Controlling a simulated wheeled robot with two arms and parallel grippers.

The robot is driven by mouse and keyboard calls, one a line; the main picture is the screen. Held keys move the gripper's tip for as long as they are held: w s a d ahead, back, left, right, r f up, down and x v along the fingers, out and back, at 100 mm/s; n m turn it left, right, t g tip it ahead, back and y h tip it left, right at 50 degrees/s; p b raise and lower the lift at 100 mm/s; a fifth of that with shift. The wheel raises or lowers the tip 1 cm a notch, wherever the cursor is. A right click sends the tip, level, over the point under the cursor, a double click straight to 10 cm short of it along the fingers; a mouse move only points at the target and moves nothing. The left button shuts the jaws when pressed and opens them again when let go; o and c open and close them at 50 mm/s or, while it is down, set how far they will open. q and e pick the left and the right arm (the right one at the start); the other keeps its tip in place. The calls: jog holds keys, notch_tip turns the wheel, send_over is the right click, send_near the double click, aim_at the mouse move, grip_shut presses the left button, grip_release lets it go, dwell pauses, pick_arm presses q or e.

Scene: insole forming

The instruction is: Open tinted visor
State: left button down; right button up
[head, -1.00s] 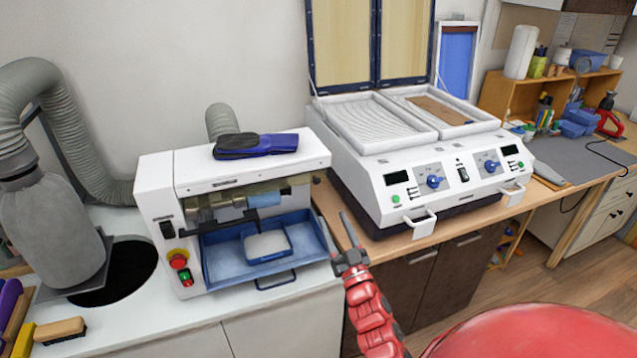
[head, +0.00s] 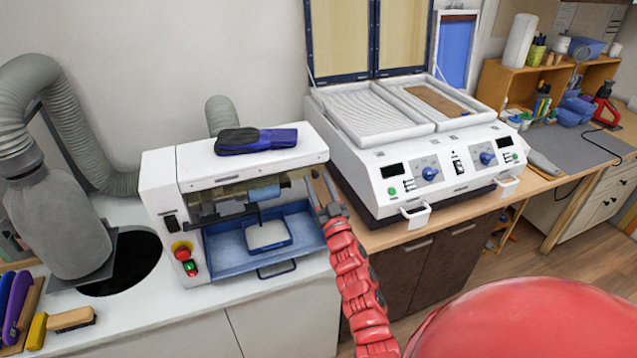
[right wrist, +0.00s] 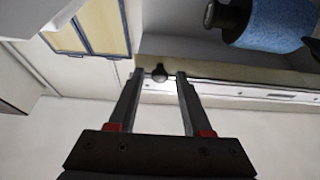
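The white grinding machine (head: 245,170) stands on the left counter. Its tinted visor (head: 228,190) shows as a brownish translucent strip above the blue tray, with a blue roller behind it. In the right wrist view the visor is an olive strip (right wrist: 225,80) with a small dark round knob (right wrist: 160,74) on it. My right gripper (head: 322,188) is at the machine's right front corner. In the wrist view its fingers (right wrist: 161,76) are apart, with the knob between their tips and a gap on each side. My left gripper is not in view.
A blue tray (head: 225,258) juts out under the machine's opening. To the right stands a white forming press (head: 440,165) with handles, lid raised. A hose and canister (head: 62,225) stand at left.

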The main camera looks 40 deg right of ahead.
grip_shut()
jog(key=shift+r, duration=0.1)
